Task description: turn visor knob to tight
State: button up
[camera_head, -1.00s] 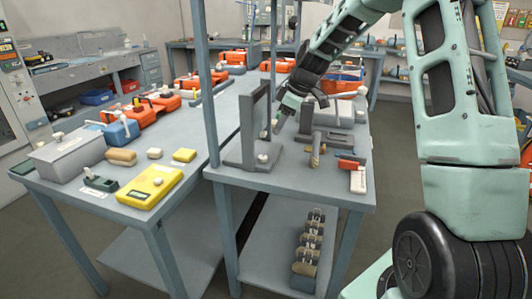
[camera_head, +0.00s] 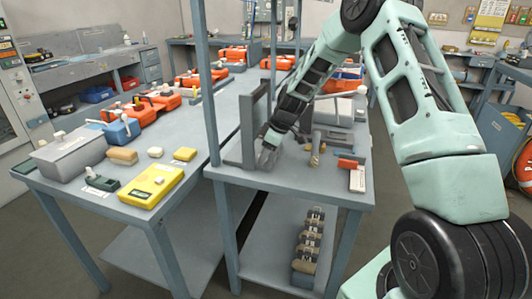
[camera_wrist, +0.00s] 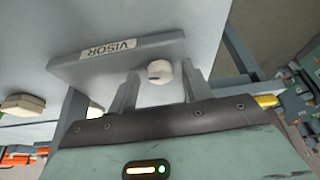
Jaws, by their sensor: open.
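The visor knob (camera_wrist: 159,71) is a small white faceted knob with a short dark mark, on a grey plate (camera_wrist: 155,48) labelled VISOR (camera_wrist: 108,48) in the wrist view. My gripper (camera_wrist: 160,75) is open, with one finger on each side of the knob. Whether either finger touches it I cannot tell. In the head view my gripper (camera_head: 266,157) is low at the front of the grey upright frame (camera_head: 248,120) on the near table, and it hides the knob there.
A second pale knob (camera_wrist: 22,105) shows at the left of the wrist view. Right of my gripper on the table (camera_head: 290,187) stand a brass-coloured fitting (camera_head: 316,154) and a red-and-white block (camera_head: 356,178). A blue-grey post (camera_head: 203,80) rises at the left. The table's front strip is clear.

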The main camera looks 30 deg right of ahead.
jog(key=shift+c, duration=0.3)
jog(key=c, duration=0.9)
jog(key=shift+m, duration=0.3)
jog(key=shift+s+a+m+t+h+b, duration=0.15)
jog(key=shift+m+h+b, duration=0.1)
jog(key=shift+m, duration=0.3)
jog(key=shift+w+a+m+t+h+b, duration=0.15)
jog(key=shift+m+h+b, duration=0.1)
jog(key=shift+m, duration=0.3)
jog(key=shift+s+m+h, duration=0.15)
jog(key=shift+m+h, duration=0.45)
jog(key=shift+m, duration=1)
